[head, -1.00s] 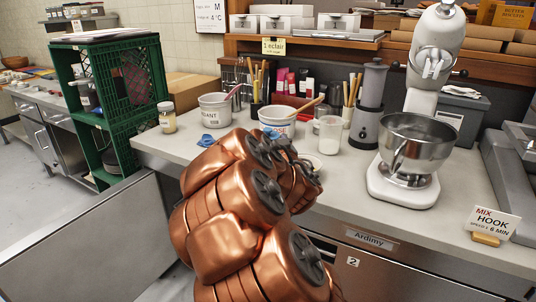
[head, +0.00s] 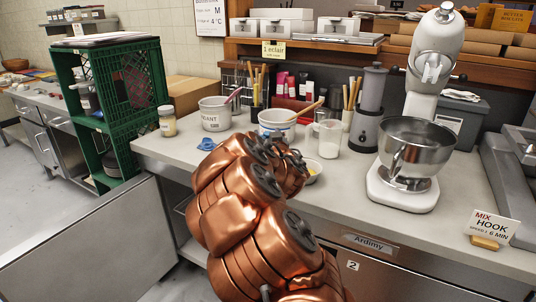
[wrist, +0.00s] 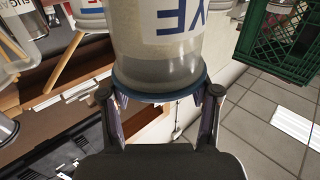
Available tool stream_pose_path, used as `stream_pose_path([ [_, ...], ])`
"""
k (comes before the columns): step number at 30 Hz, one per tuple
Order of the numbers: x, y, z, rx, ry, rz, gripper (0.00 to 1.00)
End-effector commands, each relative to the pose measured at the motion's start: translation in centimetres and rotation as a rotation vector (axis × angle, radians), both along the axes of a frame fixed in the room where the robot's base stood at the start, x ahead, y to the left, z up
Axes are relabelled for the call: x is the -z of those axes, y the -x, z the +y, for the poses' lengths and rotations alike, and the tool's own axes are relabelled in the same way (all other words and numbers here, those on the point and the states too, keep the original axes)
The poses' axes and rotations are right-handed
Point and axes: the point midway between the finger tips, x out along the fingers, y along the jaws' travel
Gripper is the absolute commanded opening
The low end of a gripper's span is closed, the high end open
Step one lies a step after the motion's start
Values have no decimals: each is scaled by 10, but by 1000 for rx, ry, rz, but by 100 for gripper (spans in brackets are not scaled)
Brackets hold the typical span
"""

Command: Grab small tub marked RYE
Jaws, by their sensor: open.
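A pale tub (wrist: 165,45) with blue letters ending in YE fills the upper middle of the wrist view. Its blue rim (wrist: 160,92) faces my gripper (wrist: 160,104). My gripper is open, with one dark finger on each side of that rim; I cannot tell whether either finger touches it. The first part of the marking is cut off or out of sight. In the head view my copper arm hides the gripper, and I cannot make out this tub there.
A white tub (head: 277,120) with a spoon and a grey-white bucket (head: 215,114) stand behind my arm. A clear jug (head: 329,138), a small bowl (head: 313,171) and a mixer (head: 402,180) are to the right. A lidded jar (head: 167,121) and green crate (head: 85,70) are left.

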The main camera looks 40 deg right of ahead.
Motion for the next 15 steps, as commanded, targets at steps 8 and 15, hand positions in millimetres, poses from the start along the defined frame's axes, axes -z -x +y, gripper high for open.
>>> stream_pose_path([
  [8,0,-1,-1,0,-1,-1,58],
  [15,0,-1,-1,0,0,-1,33],
])
